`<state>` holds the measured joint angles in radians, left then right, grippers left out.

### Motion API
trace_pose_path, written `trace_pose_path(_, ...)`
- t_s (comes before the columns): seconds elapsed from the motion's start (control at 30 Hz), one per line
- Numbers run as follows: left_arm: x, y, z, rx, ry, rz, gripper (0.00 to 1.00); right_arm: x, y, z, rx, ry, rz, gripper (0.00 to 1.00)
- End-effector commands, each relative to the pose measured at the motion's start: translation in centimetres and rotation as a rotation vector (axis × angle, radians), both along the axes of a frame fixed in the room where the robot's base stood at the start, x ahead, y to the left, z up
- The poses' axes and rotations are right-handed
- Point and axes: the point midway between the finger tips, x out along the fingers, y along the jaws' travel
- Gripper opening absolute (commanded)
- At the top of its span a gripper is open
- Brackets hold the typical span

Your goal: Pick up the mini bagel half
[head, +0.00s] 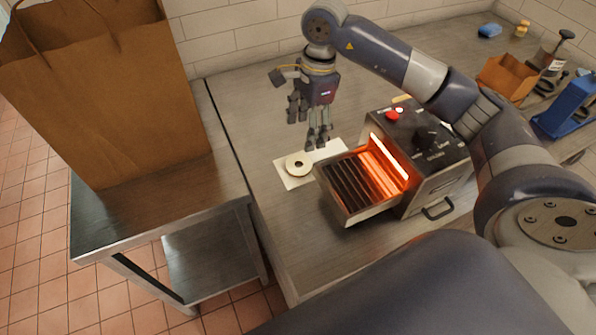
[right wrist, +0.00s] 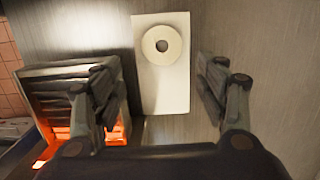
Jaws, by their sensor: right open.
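The mini bagel half (head: 298,164) is a pale ring lying flat on a white rectangular sheet (head: 289,183) on the counter. In the right wrist view the bagel half (right wrist: 162,46) lies near the far end of the sheet (right wrist: 165,98). My right gripper (head: 318,147) is above the counter, close to the bagel half and a little to its right in the head view. In the right wrist view its two fingers (right wrist: 160,85) are spread wide and empty, with the bagel half ahead between their lines. My left gripper is not in view.
A glowing toaster oven (head: 425,160) with a slatted tray (head: 346,217) stands just right of the sheet. A large paper bag (head: 105,95) stands on a steel side table (head: 100,228) at left. A brown box (head: 507,78) and blue object (head: 566,108) sit at far right.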

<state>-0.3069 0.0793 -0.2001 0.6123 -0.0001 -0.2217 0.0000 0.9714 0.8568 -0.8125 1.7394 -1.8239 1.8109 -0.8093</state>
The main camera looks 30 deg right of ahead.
Motion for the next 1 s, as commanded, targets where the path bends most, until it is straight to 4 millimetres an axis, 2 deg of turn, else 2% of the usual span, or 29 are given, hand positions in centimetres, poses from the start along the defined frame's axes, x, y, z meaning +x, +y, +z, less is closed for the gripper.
trace_pose_path(0.07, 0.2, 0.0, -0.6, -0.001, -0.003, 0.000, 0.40, 0.0, 0.0, -0.8, 0.000, 0.000, 0.000, 0.67)
trace_pose_path(0.17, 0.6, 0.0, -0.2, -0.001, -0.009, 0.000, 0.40, 0.0, 0.2, -1.7, 0.001, 0.004, -0.001, 0.67)
trace_pose_path(0.37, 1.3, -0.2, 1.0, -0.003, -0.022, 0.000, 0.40, 0.0, 0.6, -4.7, 0.001, 0.004, 0.000, 0.67)
trace_pose_path(0.57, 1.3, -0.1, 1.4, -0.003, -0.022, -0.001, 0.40, 0.0, 0.8, -6.3, 0.001, 0.003, 0.000, 0.67)
trace_pose_path(0.8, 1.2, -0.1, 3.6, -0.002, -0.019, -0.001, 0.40, 0.3, 1.3, -9.1, 0.001, 0.004, -0.001, 0.67)
trace_pose_path(1.0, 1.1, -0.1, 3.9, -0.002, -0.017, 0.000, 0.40, 0.4, 1.4, -11.1, 0.000, 0.001, 0.000, 0.67)
